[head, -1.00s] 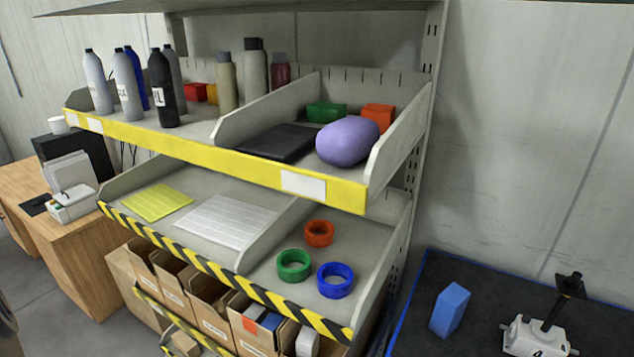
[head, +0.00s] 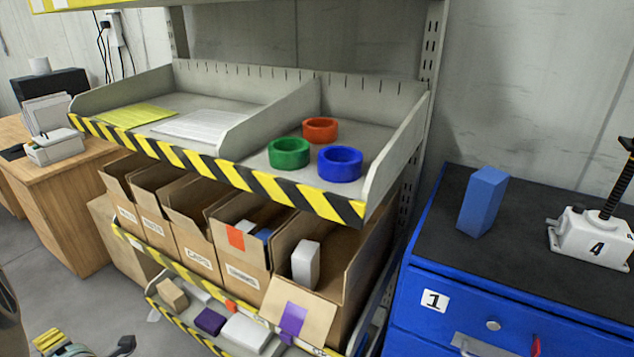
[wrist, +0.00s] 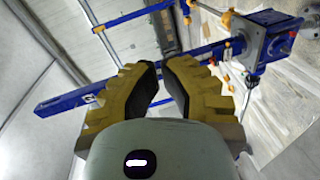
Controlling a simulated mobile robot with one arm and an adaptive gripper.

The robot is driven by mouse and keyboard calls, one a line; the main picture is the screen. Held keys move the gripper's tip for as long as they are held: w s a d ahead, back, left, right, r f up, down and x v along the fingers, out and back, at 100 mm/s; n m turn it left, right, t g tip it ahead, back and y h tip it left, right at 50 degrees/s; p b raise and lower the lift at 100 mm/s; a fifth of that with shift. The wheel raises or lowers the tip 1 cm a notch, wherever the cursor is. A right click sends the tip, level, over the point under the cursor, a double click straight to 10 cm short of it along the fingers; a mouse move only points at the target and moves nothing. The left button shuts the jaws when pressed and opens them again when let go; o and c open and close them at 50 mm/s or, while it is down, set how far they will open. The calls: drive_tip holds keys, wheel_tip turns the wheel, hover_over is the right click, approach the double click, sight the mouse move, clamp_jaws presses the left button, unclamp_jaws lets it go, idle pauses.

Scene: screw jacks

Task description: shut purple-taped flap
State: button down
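The purple-taped flap (head: 300,310) is the front flap of the rightmost cardboard box (head: 345,265). It is folded open, hanging outward and down, with a purple strip on it. The box top is open and a white block (head: 306,264) stands inside. In the wrist view my gripper (wrist: 162,68) shows two yellow ribbed fingers with dark pads. A narrow gap separates the pads and nothing is held between them. The flap cannot be made out in the wrist view.
More open boxes (head: 190,225) stand left of it, under a shelf with a striped edge (head: 210,168). That shelf holds red, green and blue rings (head: 340,163). A lower striped tray (head: 185,325) holds small blocks. A blue cabinet (head: 480,300) stands at the right.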

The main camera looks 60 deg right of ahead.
sight(287, 330)
drive_tip(key=s+d+f+n+g+h+b, duration=0.1)
drive_tip(key=s+d+f+g+h+b, duration=0.3)
drive_tip(key=d+f+b, duration=0.75)
drive_tip(key=s+d+f+n+g+h+b, duration=0.1)
drive_tip(key=d+f+h+b, duration=0.65)
drive_tip(key=f, duration=0.65)
drive_tip(key=s+d+f+m+g+h+b, duration=0.1)
drive_tip(key=s+d+f+g+h+b, duration=0.2)
drive_tip(key=s+d+g+h+b, duration=0.65)
drive_tip(key=s+d+f+h+b, duration=0.2)
drive_tip(key=s+d+h+b, duration=0.3)
drive_tip(key=b, duration=0.9)
drive_tip(key=shift+y, duration=0.4)
drive_tip(key=shift+d+r+b, duration=0.45)
drive_tip(key=shift+d+r, duration=0.9)
drive_tip(key=shift+r, duration=0.25)
drive_tip(key=shift+d+r+b, duration=0.4)
drive_tip(key=shift+d+r, duration=0.95)
drive_tip(key=shift+r, duration=0.25)
drive_tip(key=shift+a+r, duration=0.2)
drive_tip(key=shift+r, duration=0.15)
